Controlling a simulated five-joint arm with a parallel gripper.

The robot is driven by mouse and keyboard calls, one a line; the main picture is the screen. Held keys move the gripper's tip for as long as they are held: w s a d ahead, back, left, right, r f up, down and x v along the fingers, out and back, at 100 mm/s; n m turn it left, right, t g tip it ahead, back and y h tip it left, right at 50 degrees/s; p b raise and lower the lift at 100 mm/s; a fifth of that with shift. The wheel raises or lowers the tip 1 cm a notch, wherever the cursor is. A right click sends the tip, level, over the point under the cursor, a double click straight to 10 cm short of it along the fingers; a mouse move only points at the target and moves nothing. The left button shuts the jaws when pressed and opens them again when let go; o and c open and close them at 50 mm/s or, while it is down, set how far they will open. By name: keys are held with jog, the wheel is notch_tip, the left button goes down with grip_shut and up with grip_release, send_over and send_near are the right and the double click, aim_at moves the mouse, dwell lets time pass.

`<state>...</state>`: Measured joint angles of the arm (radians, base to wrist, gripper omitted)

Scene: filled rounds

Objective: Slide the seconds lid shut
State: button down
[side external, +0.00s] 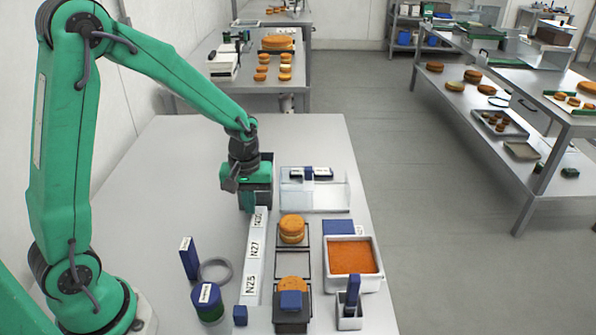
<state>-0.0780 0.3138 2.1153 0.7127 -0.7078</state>
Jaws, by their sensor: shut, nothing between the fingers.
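A pale, partly see-through box (328,200), which looks like the seconds box, lies at the back right of the near table. My gripper (254,208) points down just left of the box, with a small visible gap. It is shut and empty. Its fingertips are low and partly hidden by its own dark green body.
A white strip (253,262) with number labels runs in front of my gripper. Filled rounds (292,229) sit on dark stands to its right. A tray of orange crumbs (372,279), a blue jar (207,301) and a grey ring (215,259) stand nearby. The table's back left is clear.

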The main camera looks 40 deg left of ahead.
jog(key=shift+s+d, duration=0.1)
jog(key=shift+s+d, duration=3)
jog(key=shift+s, duration=0.1)
jog(key=shift+s+d, duration=3.05)
jog(key=shift+d, duration=0.05)
jog(key=c, duration=2.2)
grip_release()
jog(key=shift+c, duration=1.8)
grip_release()
jog(key=shift+r, duration=0.1)
notch_tip(320, 180, up, 7)
